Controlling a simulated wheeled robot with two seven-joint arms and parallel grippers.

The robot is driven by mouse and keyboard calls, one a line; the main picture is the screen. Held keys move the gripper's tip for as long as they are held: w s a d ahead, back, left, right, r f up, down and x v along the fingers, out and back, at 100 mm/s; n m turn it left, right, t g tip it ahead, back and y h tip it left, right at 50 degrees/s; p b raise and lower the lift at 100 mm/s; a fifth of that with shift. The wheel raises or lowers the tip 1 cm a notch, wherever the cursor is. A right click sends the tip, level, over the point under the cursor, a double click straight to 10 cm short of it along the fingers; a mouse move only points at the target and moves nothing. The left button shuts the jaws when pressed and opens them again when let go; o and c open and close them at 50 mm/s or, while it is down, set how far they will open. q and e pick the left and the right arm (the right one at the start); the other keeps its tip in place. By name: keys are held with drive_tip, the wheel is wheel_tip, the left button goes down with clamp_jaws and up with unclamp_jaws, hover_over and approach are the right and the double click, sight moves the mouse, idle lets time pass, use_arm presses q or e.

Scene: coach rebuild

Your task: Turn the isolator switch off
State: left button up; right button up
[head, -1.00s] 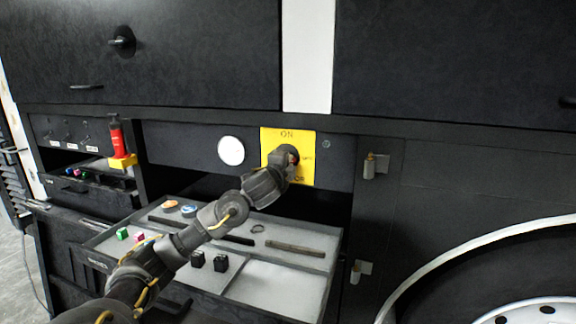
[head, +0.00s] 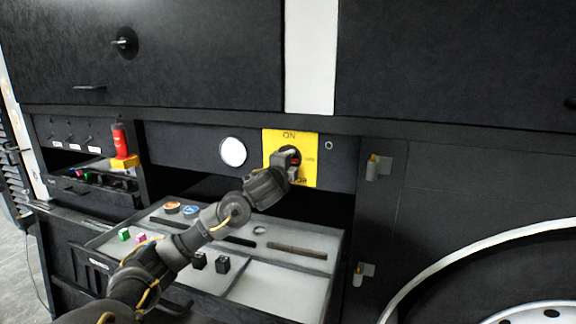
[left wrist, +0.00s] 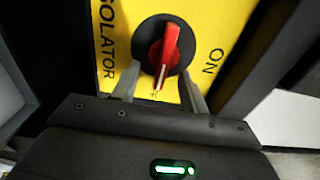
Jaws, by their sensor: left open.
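The isolator switch is a red handle (left wrist: 165,55) on a round black base, set in a yellow plate (left wrist: 200,25) lettered ISOLATOR and ON. In the left wrist view the handle lies nearly along the picture's vertical, its pale-lined end downward, with ON off to the right. In the head view the yellow plate (head: 308,142) is on the dark panel, and a bit of the red handle (head: 295,159) shows. My left gripper (left wrist: 161,78) is open, with one finger on each side of the handle's lower end. I cannot tell whether they touch it. My right gripper is out of view.
A white disc (head: 233,151) is left of the plate. Below, an open drawer (head: 290,285) holds small coloured and black pieces. A red cylinder (head: 119,140) stands at the left on a yellow block. A wheel arch (head: 450,255) is at the right.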

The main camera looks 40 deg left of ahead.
use_arm(q)
drive_tip(key=v, duration=1)
drive_tip(key=shift+s, duration=0.35)
drive_tip(key=shift+d, duration=0.15)
